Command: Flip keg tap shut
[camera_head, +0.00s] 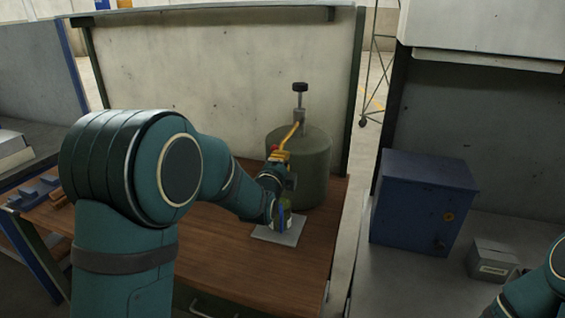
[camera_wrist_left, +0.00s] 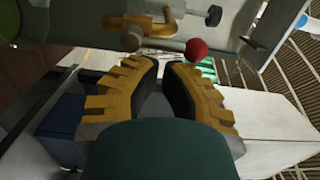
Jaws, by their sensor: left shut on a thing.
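The dark green keg (camera_head: 312,160) stands upright on the wooden bench, with a brass pipe and a black knob on top. The keg tap (camera_wrist_left: 152,27) is brass with a red ball (camera_wrist_left: 197,49) beside it; the red ball also shows in the head view (camera_head: 275,147). My left gripper (camera_head: 281,157) is at the tap on the keg's front left side. In the left wrist view its yellow-backed fingers (camera_wrist_left: 166,66) are close together, with the ball just beyond the tips. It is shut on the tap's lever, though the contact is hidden. My right gripper is out of view.
A small green and blue vessel (camera_head: 284,218) stands on a grey plate (camera_head: 264,236) below my left gripper. The wooden bench (camera_head: 215,262) is clear in front. A blue box (camera_head: 420,203) and a small grey box (camera_head: 491,259) stand on the right-hand bench. A panel rises behind the keg.

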